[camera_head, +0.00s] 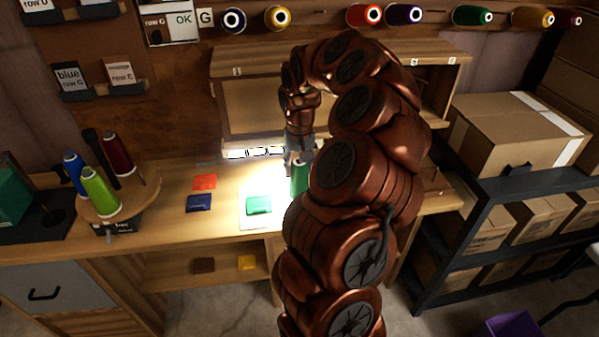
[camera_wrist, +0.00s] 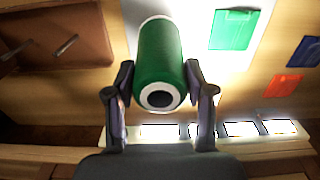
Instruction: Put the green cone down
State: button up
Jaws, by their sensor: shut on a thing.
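A dark green thread cone (camera_head: 299,178) is held at the end of my arm, over the brightly lit part of the workbench. My gripper (camera_head: 299,158) points down at it. In the wrist view the green cone (camera_wrist: 160,62) lies between the two fingers of my gripper (camera_wrist: 160,85), which are shut on its sides. Its pale end ring and dark hole face the camera. I cannot tell whether its base touches the bench.
A green card (camera_head: 259,205) lies on a white sheet left of the cone, with blue (camera_head: 199,203) and orange (camera_head: 205,182) cards further left. A round stand (camera_head: 143,196) holds several cones. Cardboard boxes (camera_head: 515,130) fill the right shelf.

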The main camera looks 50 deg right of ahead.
jog(key=shift+f+p, duration=0.3)
jog(key=shift+f, duration=0.85)
jog(key=o, duration=1.1)
jog(key=shift+r, duration=0.1)
notch_tip(320, 180, up, 11)
jog(key=b, duration=0.3)
jog(key=s+a+r+n, duration=0.2)
jog(key=a+n, duration=0.1)
jog(key=a, duration=0.7)
jog(key=s+a+r+n, duration=0.1)
jog(key=s+a+n, duration=0.1)
jog(key=a, duration=0.9)
jog(key=s+a+f+n+g, duration=0.1)
jog(key=s+a+f, duration=0.2)
jog(key=s, duration=0.7)
jog(key=s+a+f+n, duration=0.1)
jog(key=s+a+f, duration=0.3)
jog(key=s+a, duration=0.4)
jog(key=shift+s+a+g, duration=0.25)
jog(key=shift+s+g, duration=0.15)
jog(key=shift+s, duration=0.5)
